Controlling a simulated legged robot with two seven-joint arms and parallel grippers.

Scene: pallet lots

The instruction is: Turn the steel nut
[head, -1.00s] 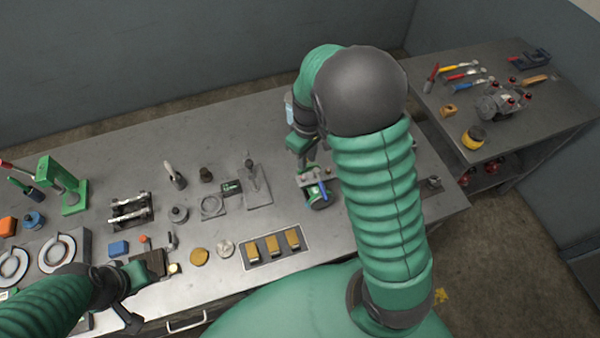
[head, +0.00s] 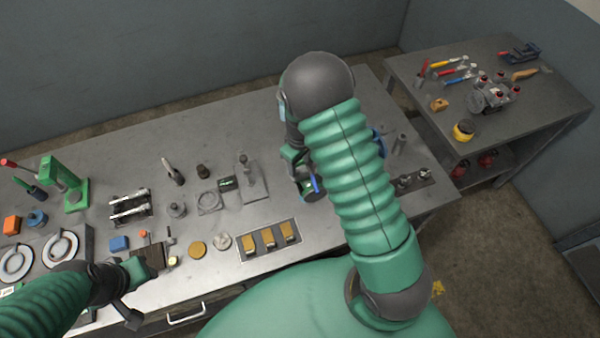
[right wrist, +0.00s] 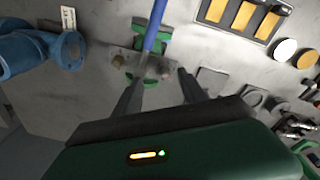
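My right gripper (right wrist: 162,76) has its two dark fingers spread apart over a small grey plate (right wrist: 128,62) in the right wrist view. The plate lies across a green fixture (right wrist: 151,24) with a blue bar (right wrist: 155,28). A small brownish nut-like piece (right wrist: 118,62) sits at the plate's left end. A blurred greyish piece lies between the fingertips; I cannot tell for sure that it is the steel nut. In the head view my right arm mostly hides the fixture (head: 313,192). My left gripper (head: 146,268) is beside a dark brown block (head: 154,256); its fingers are unclear.
A blue flanged part (right wrist: 25,52) stands left in the right wrist view. A tray (head: 244,252) with brass-coloured blocks lies at the bench's front. A green press (head: 70,185) stands at the left. A side table (head: 420,75) holds several tools.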

